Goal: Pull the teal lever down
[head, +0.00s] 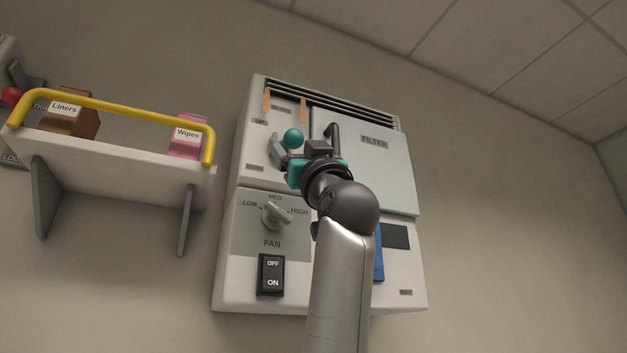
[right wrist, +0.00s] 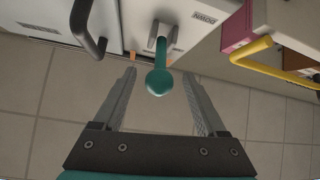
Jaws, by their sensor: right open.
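The teal lever has a round teal knob (head: 293,138) in the upper left part of the white wall unit, near the label UP. In the right wrist view the lever (right wrist: 158,80) points toward the camera from a pale bracket, with its ball end between my two fingers in the picture. My right gripper (head: 296,148) is at the lever, its jaws apart on either side of the knob; it also shows in the right wrist view (right wrist: 162,75). A gap shows between ball and fingers, and no grip is visible. My left gripper is out of view.
A FILTER cover (head: 375,170) with a dark handle (head: 333,132) is right of the lever. Below are a FAN knob (head: 275,215) and an OFF/ON switch (head: 271,275). A shelf with a yellow rail (head: 120,105) is at left, holding Liners and Wipes boxes.

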